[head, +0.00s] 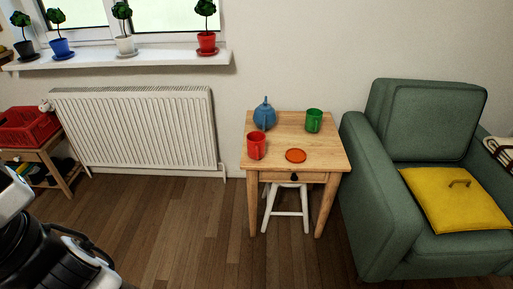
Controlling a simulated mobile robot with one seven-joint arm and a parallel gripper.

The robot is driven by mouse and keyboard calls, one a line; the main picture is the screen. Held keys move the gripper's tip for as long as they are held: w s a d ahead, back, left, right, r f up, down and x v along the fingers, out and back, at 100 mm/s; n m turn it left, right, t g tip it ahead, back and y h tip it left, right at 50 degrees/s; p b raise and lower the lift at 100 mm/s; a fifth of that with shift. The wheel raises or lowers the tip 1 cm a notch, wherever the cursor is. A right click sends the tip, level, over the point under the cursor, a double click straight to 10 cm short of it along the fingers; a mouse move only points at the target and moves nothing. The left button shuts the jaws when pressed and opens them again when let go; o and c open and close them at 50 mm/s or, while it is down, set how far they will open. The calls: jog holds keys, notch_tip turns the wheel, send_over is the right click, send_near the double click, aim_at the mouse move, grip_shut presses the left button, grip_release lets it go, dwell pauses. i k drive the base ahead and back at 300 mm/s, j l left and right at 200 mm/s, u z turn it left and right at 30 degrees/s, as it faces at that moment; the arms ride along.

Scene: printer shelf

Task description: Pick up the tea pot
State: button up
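A blue tea pot (264,115) stands upright at the back left of a small wooden table (321,157). A red mug (256,146) stands in front of it, near the table's left edge. A green mug (314,121) stands to its right at the back. A flat orange-red disc (296,156) lies near the front middle. Part of my arm shows at the lower left, far from the table. My gripper's fingers cannot be made out in the head view.
A green armchair (386,190) with a yellow cushion (455,199) stands close to the table's right. A white stool (286,207) is under the table. A radiator (135,128) is on the wall at left. A bench with a red crate (29,128) stands far left. Wooden floor (185,230) is clear in front.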

aim_at(265, 116)
jog(key=i+j+z, duration=0.15)
jog(key=z, duration=0.4)
jog(key=i+j+z, duration=0.15)
jog(key=j, duration=0.15)
jog(key=i+j+z, duration=0.15)
jog(key=j, duration=0.15)
jog(key=i+j+z, duration=0.2)
jog(key=i+j, duration=0.1)
jog(key=j, duration=0.3)
jog(key=i+j, duration=0.15)
jog(key=j, duration=0.25)
jog(key=i+j, duration=0.1)
jog(key=j, duration=0.3)
jog(key=i+j+z, duration=0.1)
jog(key=j, duration=0.35)
jog(key=i+j, duration=0.15)
jog(key=j, duration=0.25)
jog(key=i+j, duration=0.1)
jog(key=j, duration=0.3)
